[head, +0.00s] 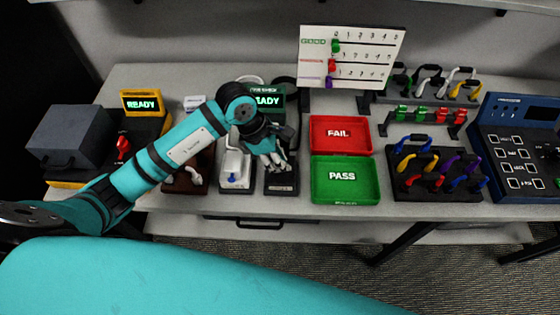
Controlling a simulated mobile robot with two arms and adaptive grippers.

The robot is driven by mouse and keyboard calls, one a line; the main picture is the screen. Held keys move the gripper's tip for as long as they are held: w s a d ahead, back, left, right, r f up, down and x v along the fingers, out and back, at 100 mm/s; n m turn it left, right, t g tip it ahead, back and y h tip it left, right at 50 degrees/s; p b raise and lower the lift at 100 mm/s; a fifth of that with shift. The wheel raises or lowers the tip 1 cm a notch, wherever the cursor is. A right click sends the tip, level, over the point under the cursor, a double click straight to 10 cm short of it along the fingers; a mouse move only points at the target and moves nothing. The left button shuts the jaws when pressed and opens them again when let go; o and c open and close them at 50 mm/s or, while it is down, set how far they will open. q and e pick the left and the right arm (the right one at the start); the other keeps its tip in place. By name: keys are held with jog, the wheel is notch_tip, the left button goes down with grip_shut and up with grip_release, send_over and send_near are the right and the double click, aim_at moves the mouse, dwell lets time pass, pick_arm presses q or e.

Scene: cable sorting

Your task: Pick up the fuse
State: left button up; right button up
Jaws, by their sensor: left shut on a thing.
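My left arm reaches in from the left, and its gripper (274,162) is low over a dark fixture (281,184) in the middle of the bench. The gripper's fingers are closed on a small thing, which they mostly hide. It appears to be the fuse, but I cannot make out its shape or colour. I cannot tell whether it still touches the fixture. My right gripper is not in view.
A red FAIL tray (341,149) and a green PASS tray (346,195) are empty, right of the gripper. A white device (235,182) stands close on its left. A cable rack (440,190), control panel (515,150) and upright chart board (370,48) stand further right.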

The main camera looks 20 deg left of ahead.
pick_arm(q)
jog(key=shift+r, duration=0.3)
notch_tip(320, 180, up, 2)
jog(key=shift+w+r+b, duration=0.1)
jog(key=shift+b, duration=0.75)
jog(key=s+d+r+b, duration=0.1)
jog(key=s+d+r, duration=0.1)
jog(key=s+d, duration=0.2)
jog(key=s+d+r+b, duration=0.2)
jog(key=s+d, duration=0.3)
jog(key=d, duration=0.4)
jog(key=shift+s+r, duration=0.2)
jog(key=shift+r, duration=0.2)
